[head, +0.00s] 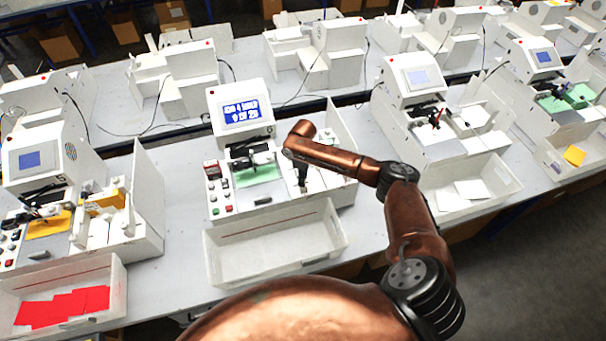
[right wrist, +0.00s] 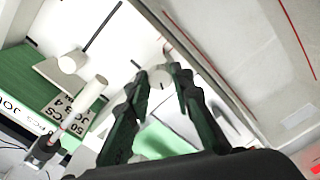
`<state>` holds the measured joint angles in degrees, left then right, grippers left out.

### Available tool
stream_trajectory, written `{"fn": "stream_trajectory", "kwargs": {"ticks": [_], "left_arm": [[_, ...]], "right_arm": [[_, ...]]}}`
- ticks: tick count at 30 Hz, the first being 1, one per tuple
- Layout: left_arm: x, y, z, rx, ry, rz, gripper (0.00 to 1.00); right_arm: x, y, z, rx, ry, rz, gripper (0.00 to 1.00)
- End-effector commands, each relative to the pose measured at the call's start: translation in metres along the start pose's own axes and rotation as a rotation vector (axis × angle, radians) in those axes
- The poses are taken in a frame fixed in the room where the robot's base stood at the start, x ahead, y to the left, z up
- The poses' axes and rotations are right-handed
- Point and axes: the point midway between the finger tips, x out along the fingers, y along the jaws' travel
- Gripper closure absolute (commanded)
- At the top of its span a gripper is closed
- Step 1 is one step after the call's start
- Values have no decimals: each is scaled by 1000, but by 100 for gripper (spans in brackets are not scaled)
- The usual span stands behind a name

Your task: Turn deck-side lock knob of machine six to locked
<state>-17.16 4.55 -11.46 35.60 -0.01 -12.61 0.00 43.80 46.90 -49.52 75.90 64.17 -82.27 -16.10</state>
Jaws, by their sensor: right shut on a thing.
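The machine (head: 240,95) with a lit blue screen stands at the middle of the near bench. My right arm reaches over its right side, and my right gripper (head: 303,184) points down at its deck. In the right wrist view the two dark fingers of the right gripper (right wrist: 157,82) close on a small round white knob (right wrist: 160,76) with a dark mark on its face. The arm and fingers hide part of the deck. No machine number is readable. My left gripper is out of view.
An open white tray (head: 275,240) stands in front of the machine. Similar machines stand on both sides.

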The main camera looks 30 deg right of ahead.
Motion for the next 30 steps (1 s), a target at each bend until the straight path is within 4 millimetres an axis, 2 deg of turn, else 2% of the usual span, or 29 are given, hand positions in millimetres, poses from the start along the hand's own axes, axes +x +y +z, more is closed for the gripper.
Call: {"fn": "stream_trajectory", "kwargs": {"ticks": [1,7,30], "left_arm": [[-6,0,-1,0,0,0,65],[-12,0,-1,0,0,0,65],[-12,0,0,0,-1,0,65]], "right_arm": [[-2,-1,-1,44,1,-3,100],[0,-1,-1,234,1,-2,100],[1,0,0,905,0,-1,100]]}}
